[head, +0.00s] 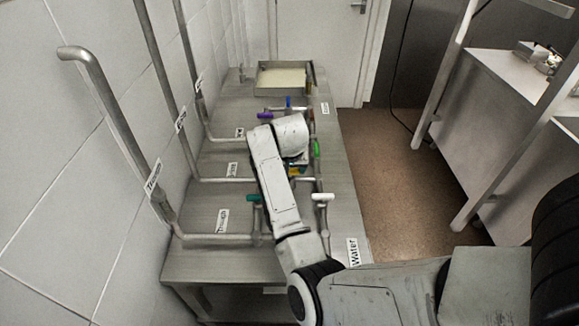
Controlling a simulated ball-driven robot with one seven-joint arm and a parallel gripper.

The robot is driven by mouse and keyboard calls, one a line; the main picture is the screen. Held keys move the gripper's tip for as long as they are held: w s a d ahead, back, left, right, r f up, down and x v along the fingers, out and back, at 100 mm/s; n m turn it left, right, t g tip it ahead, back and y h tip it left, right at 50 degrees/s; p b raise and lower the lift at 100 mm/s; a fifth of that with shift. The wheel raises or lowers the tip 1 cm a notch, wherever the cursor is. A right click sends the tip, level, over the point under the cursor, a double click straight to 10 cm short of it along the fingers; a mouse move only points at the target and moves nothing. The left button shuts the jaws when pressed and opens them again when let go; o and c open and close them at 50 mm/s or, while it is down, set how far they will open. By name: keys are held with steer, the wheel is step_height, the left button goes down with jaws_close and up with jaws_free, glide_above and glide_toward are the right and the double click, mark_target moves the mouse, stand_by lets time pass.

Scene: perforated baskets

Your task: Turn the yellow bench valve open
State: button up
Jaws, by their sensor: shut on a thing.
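The yellow bench valve (294,171) shows as a small yellow-orange patch on the pipework in the middle of the metal bench. My arm covers most of it, so the angle of its handle cannot be told. My gripper (299,163) is at the valve, pointing down beneath my wrist. Only a small dark part of it shows, and its fingertips are largely hidden. It is shut on the yellow valve.
A green valve (316,148) stands close right of my wrist. A purple valve (265,115), blue valve (289,102), teal valve (254,198) and white valve (322,197) sit around it. Upright pipes (110,105) rise at left. The brown floor (385,180) at right is clear.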

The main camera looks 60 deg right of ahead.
steer(key=shift+w+r, duration=0.1)
steer(key=o, duration=1)
steer(key=shift+o, duration=0.2)
steer(key=b+v, duration=0.1)
steer(key=v, duration=0.9)
steer(key=shift+r+b, duration=0.25)
steer(key=shift+b, duration=0.05)
steer(key=shift+a, duration=0.15)
